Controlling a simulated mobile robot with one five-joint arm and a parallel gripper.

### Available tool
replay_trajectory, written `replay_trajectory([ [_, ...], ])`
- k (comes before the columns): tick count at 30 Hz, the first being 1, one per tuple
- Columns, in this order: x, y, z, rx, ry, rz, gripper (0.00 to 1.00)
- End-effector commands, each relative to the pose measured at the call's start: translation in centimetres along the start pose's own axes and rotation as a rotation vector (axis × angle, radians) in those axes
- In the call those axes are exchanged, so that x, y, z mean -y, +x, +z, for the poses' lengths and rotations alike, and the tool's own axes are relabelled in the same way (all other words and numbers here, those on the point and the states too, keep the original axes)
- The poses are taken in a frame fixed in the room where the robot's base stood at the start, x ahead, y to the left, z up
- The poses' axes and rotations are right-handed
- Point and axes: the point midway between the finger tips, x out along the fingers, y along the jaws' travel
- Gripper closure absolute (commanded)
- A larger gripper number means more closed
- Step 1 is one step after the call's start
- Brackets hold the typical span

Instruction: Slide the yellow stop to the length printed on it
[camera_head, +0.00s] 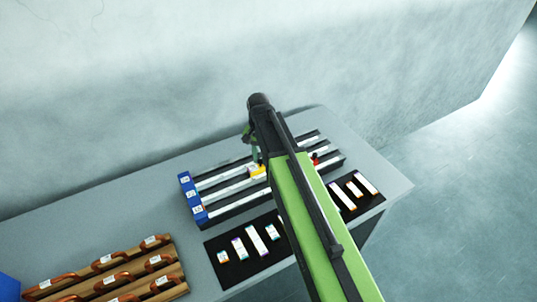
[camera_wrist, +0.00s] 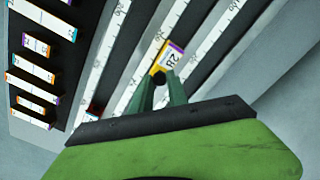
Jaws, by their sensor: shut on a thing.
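The yellow stop (camera_head: 258,172) sits on a rail of the slide fixture (camera_head: 205,213), left of my arm in the head view. The wrist view shows the stop (camera_wrist: 166,57) with a white label that appears to read 28, seen turned. My gripper (camera_wrist: 160,80) is shut on the stop at its near end, by a dark knob-like part. White ruled scales (camera_wrist: 137,72) run along the rails; their figures are too small to read surely. In the head view my arm hides part of the rails.
A red stop (camera_head: 315,160) sits on another rail, right of my arm. Blue end blocks (camera_head: 190,194) carry labels. A black mat (camera_head: 213,248) with several labelled bars lies in front. A wooden rack (camera_head: 178,278) with orange-brown handles stands at left. A wall rises behind.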

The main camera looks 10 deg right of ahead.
Motion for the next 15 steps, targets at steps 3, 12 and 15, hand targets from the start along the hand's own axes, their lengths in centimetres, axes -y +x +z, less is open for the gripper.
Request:
replay_trajectory([
  [3, 0.03, -0.01, -0.08, -0.001, 0.0, -0.001, 1.0],
  [12, -0.09, -0.02, -0.16, -0.002, 0.001, 0.001, 0.59],
  [15, -0.11, -0.02, -0.17, -0.003, 0.001, 0.001, 0.59],
])
